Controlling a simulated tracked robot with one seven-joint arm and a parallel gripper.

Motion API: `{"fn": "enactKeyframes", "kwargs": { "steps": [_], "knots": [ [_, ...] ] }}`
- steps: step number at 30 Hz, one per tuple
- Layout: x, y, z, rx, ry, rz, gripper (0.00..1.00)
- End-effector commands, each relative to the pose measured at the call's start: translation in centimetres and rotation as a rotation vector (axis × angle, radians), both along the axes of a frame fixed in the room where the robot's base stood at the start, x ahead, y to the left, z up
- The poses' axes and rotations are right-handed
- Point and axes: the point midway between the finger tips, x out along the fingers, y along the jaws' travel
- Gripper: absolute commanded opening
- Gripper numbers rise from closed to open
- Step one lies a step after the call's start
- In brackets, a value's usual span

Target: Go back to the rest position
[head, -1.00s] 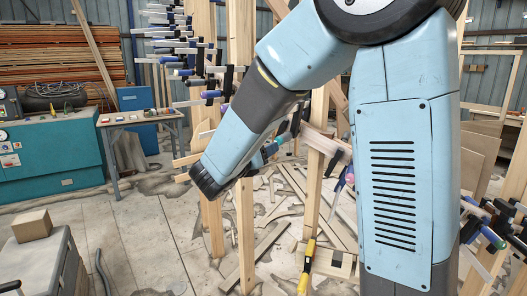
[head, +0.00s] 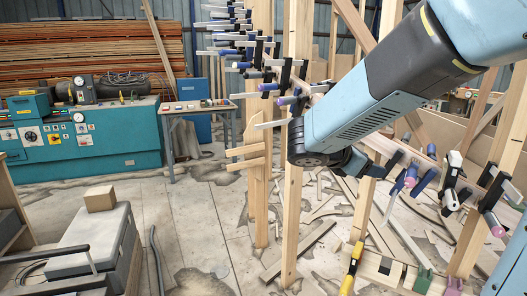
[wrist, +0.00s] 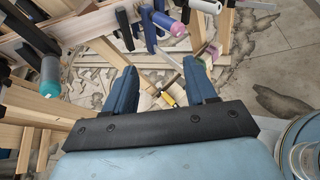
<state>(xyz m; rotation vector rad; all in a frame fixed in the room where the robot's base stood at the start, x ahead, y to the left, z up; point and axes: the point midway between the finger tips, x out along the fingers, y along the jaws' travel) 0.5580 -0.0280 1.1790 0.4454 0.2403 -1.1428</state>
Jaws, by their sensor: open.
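My gripper (wrist: 160,78) shows in the wrist view with its two blue fingers apart and nothing between them. It points toward the wooden frame and clamps beyond, apart from them as far as I can tell. In the head view my arm reaches in from the upper right, and its dark end lies in front of the clamped wooden posts. The fingers are mostly hidden or unclear there.
Wooden posts (head: 293,215) with several clamps (head: 262,88) stand in the middle and right. A teal machine (head: 90,135) and small table (head: 199,108) are at the back left. A grey case (head: 85,245) with a cardboard box (head: 100,198) is front left. Offcuts litter the floor.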

Motion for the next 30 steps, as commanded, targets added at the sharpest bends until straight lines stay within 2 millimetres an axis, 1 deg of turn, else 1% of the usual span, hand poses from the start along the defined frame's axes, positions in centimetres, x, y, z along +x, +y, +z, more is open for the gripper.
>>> {"fn": "enactKeyframes", "kwargs": {
  "steps": [1,3,6,9,11,15,19,24,27,30],
  "knots": [
    [-1.6,-1.1,-0.1,0.09,-0.044,-0.07,0.56],
    [-3.7,-1.9,-0.5,0.22,-0.107,-0.168,0.56],
    [-6.4,-2.6,-1.2,0.403,-0.2,-0.309,0.56],
    [-8.9,-2.6,-1.8,0.583,-0.302,-0.453,0.56],
    [-10.2,-2.4,-2.0,0.693,-0.364,-0.541,0.56],
    [-12.9,-1.4,-2.3,0.945,-0.514,-0.746,0.56],
    [-14.7,0.0,-2.1,1.176,-0.652,-0.936,0.56],
    [-16.1,1.7,-1.2,1.423,-0.793,-1.14,0.56],
    [-16.5,2.3,-0.7,1.513,-0.839,-1.216,0.56],
    [-16.6,2.7,-0.4,1.564,-0.864,-1.257,0.56]
  ]
}}
